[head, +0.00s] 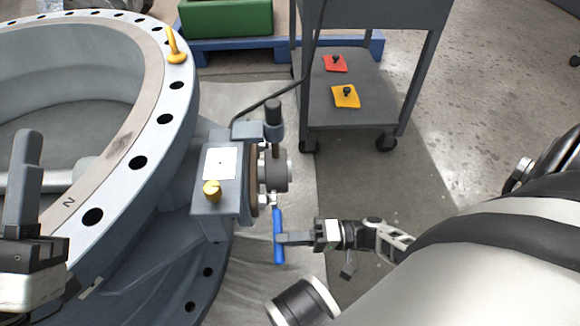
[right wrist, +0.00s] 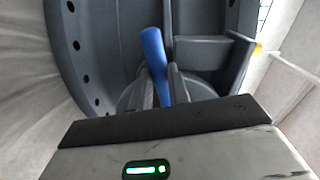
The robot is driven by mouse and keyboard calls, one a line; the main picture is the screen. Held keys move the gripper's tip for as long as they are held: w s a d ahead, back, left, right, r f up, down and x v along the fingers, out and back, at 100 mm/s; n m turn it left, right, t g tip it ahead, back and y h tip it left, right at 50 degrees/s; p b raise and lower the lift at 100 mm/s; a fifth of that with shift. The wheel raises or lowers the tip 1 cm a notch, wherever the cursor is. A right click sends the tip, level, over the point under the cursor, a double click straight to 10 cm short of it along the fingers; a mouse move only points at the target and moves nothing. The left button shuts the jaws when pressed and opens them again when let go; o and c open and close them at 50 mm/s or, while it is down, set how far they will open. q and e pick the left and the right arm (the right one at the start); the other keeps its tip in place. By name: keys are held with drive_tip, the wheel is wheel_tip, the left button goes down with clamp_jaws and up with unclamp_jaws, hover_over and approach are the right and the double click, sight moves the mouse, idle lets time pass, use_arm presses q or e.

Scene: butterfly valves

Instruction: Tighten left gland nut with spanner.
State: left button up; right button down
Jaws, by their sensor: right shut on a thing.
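A spanner with a blue handle (head: 278,222) hangs down beside the valve's side assembly (head: 273,170). My right gripper (head: 280,240) is shut on the handle, which also shows between its fingers in the right wrist view (right wrist: 153,48). The spanner's metal end points up to the lower part of the assembly; I cannot tell whether it sits on a nut. The left gland nut is too small or hidden to make out. My left gripper (head: 24,185) is at the left edge over the valve ring, away from the spanner; its finger opening is not clear.
The big grey flanged valve body (head: 180,110) fills the left, with a yellow lifting eye (head: 174,48) on its rim. A grey trolley (head: 345,112) with red and yellow pads stands behind. A black cable runs from the assembly toward the trolley.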

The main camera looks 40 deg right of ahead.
drive_tip(key=shift+w+a, duration=0.1)
drive_tip(key=shift+a, duration=0.1)
idle(0.3)
drive_tip(key=shift+w+a, duration=0.3)
drive_tip(key=shift+a, duration=0.2)
